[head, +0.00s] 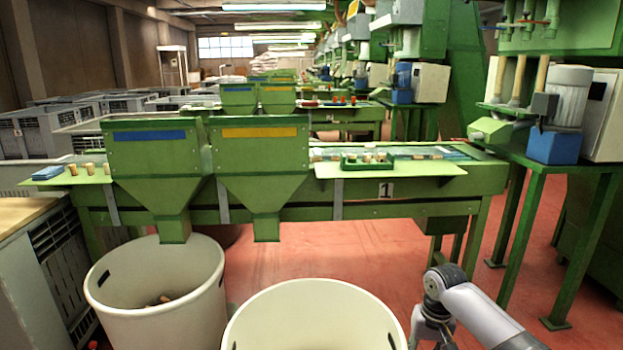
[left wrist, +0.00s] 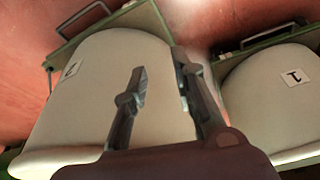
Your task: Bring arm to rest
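My left gripper (left wrist: 161,74) shows in the left wrist view with its two dark fingers apart and nothing between them. It is in front of a large white rounded shape (left wrist: 105,105), apparently a bin, with a small label. Whether it touches the shape I cannot tell. My left gripper is not in the head view. My right arm (head: 475,310) enters the head view at the lower right, bent at a dark joint. Its gripper is out of the frame.
Two white bins (head: 118,313) (head: 312,318) stand below green hoppers (head: 155,160) (head: 258,155); the left one holds some brown pieces. A green table with corks (head: 89,169) and a green tray (head: 367,166) is behind. Red floor (head: 350,240) is clear between bins and table.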

